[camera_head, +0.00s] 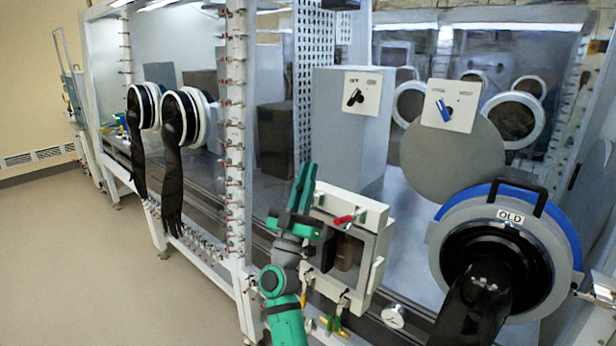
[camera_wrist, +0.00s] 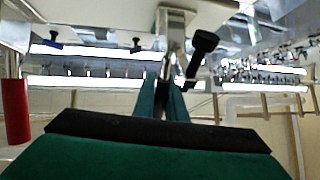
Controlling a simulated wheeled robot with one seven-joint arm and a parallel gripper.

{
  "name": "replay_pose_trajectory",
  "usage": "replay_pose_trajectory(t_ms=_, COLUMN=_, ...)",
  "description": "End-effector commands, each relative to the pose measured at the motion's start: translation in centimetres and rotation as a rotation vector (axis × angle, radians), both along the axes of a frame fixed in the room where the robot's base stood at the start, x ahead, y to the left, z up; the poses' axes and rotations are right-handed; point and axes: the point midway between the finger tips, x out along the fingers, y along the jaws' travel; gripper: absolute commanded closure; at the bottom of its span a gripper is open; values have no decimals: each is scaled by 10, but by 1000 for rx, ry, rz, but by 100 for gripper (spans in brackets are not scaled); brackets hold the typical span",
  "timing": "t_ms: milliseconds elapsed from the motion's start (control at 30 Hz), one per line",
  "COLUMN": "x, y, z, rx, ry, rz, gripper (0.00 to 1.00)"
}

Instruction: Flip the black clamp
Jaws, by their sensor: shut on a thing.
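The black clamp (camera_wrist: 203,42) shows in the wrist view as a black-tipped handle just right of a metal bracket. My gripper (camera_wrist: 170,100) has its green fingers close together on the clamp's narrow metal part, below the black tip. In the head view my gripper (camera_head: 303,188) points upward at the left side of a white box-shaped port (camera_head: 348,212). The clamp cannot be made out there; my fingers seem to hide it.
A red-handled clamp (camera_head: 343,219) sits on the port's front and a red handle (camera_wrist: 15,110) shows at left in the wrist view. A round blue-rimmed glove port (camera_head: 510,196) stands at right. Open floor (camera_head: 150,270) lies at left.

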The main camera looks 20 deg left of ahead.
Motion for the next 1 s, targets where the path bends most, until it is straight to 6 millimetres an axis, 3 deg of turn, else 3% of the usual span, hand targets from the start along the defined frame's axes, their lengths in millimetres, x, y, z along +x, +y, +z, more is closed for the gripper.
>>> replay_pose_trajectory(t_ms=33, x=0, y=1, z=-1, rx=-2, ry=3, rz=2, gripper=82)
replay_pose_trajectory(t_ms=100, x=0, y=1, z=-1, rx=-1, ry=1, rz=1, gripper=70)
replay_pose_trajectory(t_ms=467, x=-2, y=-1, z=-4, rx=0, ry=2, rz=-1, gripper=70)
replay_pose_trajectory(t_ms=1000, x=-57, y=2, z=-71, rx=-1, ry=3, rz=-1, gripper=70)
